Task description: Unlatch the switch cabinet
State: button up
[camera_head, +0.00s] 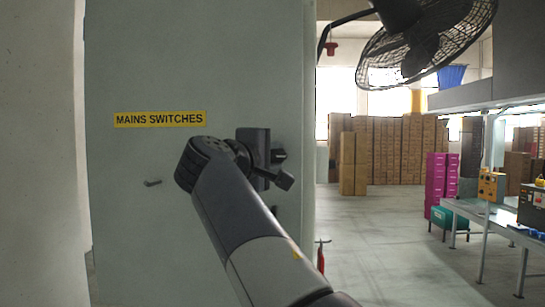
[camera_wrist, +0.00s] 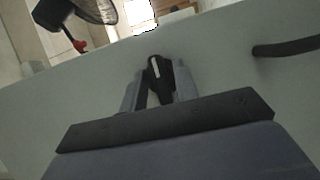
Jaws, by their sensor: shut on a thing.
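The switch cabinet (camera_head: 140,245) is a tall grey-green box with a yellow "MAINS SWITCHES" sign (camera_head: 160,119). A small dark handle (camera_head: 153,182) sticks out on the left of its front. My gripper (camera_wrist: 154,92) is at the right part of the cabinet front, near its right edge. In the wrist view its two fingers are shut on a small dark latch piece (camera_wrist: 154,66) with a pale stripe, against the grey door. In the head view my wrist hides the grip, so how the latch is turned cannot be told there.
A dark curved bar (camera_wrist: 285,47) crosses the right of the wrist view. A fan (camera_head: 420,42) hangs at upper right, with a red piece (camera_head: 331,47) beside it. Open floor (camera_head: 380,240) lies right of the cabinet, before stacked boxes (camera_head: 385,150) and a workbench (camera_head: 490,213).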

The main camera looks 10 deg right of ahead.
jog(key=o, duration=0.7)
jog(key=shift+c, duration=0.2)
jog(key=b+v, duration=0.3)
jog(key=v, duration=0.7)
jog(key=shift+s+a, duration=0.2)
jog(key=shift+s, duration=0.1)
jog(key=p+x, duration=0.3)
jog(key=x, duration=0.8)
jog(key=shift+s+a, duration=0.1)
